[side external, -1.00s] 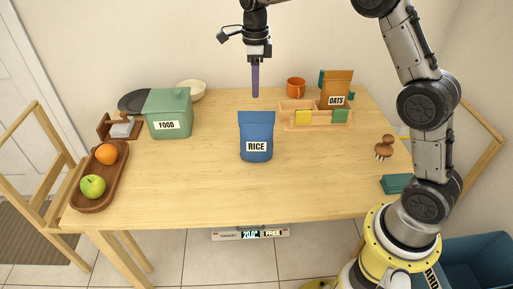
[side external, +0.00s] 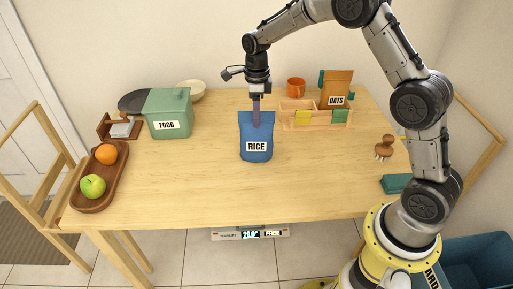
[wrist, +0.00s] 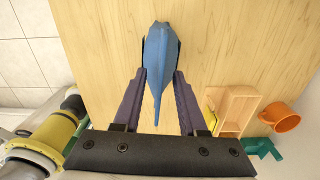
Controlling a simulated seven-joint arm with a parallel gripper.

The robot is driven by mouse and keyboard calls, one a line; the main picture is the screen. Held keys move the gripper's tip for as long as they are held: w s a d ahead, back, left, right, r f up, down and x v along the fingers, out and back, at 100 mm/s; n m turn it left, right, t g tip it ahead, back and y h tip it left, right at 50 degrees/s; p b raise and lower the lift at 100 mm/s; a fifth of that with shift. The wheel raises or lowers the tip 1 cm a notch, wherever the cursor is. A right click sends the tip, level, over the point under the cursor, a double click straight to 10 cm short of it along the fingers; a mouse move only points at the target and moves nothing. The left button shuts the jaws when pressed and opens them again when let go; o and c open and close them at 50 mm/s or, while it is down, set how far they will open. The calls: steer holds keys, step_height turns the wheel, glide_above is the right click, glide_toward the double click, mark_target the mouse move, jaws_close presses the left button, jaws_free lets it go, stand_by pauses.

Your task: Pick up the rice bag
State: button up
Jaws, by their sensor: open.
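The blue rice bag (side external: 257,137) stands upright near the middle of the table, its white RICE label facing the side camera. My gripper (side external: 256,122) is directly above it, pointing down, with its fingers at the bag's top edge. In the wrist view the bag (wrist: 160,55) shows from above, its narrow top fold reaching between the two purple fingers of my gripper (wrist: 162,80). The fingers are open, with a gap on each side of the fold.
A green FOOD box (side external: 168,115) stands to the left, and a wooden tray (side external: 99,178) holds an apple and an orange. A wooden organizer (side external: 297,113), an OATS bag (side external: 336,88) and an orange mug (side external: 296,86) are back right. Table space in front of the bag is clear.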

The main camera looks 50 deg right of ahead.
jaws_close()
steer(key=shift+w+r, duration=0.1)
stand_by(1.2)
